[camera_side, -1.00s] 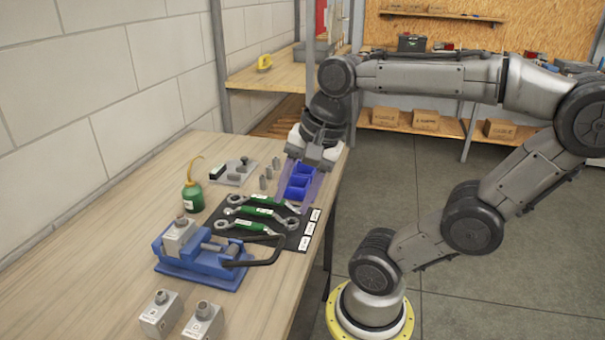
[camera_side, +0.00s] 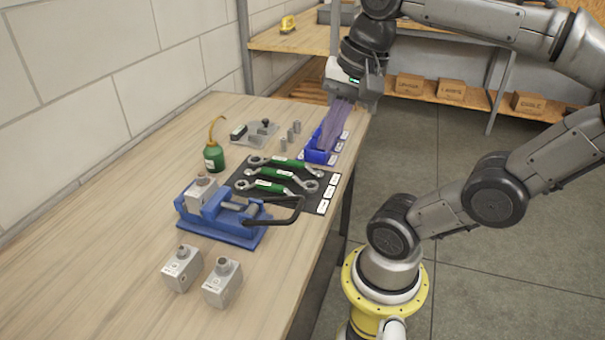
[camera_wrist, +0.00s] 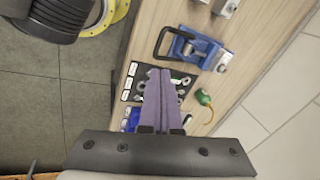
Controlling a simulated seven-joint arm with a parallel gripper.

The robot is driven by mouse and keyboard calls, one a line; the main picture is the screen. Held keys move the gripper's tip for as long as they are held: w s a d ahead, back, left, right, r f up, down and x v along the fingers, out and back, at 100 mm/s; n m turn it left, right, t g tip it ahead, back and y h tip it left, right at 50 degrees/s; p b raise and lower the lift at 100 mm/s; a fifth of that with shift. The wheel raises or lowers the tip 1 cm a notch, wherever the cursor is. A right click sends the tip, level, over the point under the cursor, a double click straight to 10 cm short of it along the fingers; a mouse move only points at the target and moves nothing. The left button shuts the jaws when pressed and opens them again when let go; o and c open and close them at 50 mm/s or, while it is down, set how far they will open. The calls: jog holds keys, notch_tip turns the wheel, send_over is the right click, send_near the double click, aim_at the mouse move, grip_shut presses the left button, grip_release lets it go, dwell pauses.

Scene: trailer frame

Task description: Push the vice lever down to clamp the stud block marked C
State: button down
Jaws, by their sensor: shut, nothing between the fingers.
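The blue vice (camera_side: 218,226) stands on the bench, with a grey stud block (camera_side: 201,190) seated at its left end. The marking on this block is too small to read. The vice's black lever (camera_side: 282,221) sticks out to the right as a bent loop. In the wrist view the vice (camera_wrist: 205,47) is at the upper right and its lever (camera_wrist: 163,43) points left. My gripper (camera_side: 326,147) is above the far right of the bench, over the blue bins, clear of the vice and lever. Its purple fingers (camera_wrist: 158,72) are shut together and empty.
Two loose grey stud blocks (camera_side: 182,268) (camera_side: 222,283) stand in front of the vice. Green-handled wrenches (camera_side: 275,173) lie on a dark mat (camera_side: 328,193) behind it. A green oil can (camera_side: 213,157) stands behind left. Blue bins (camera_side: 318,156) sit near the bench's right edge.

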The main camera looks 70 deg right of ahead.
jog(key=n, duration=0.5)
notch_tip(320, 180, up, 2)
jog(key=n+g, duration=0.5)
jog(key=n, duration=1.9)
send_over(298, 208)
jog(key=d, duration=0.2)
jog(key=w+a+f+n+g, duration=0.2)
jog(key=w+f+n, duration=0.2)
jog(key=w, duration=0.2)
jog(key=x, duration=0.8)
jog(key=s+x, duration=0.1)
jog(key=x, duration=0.4)
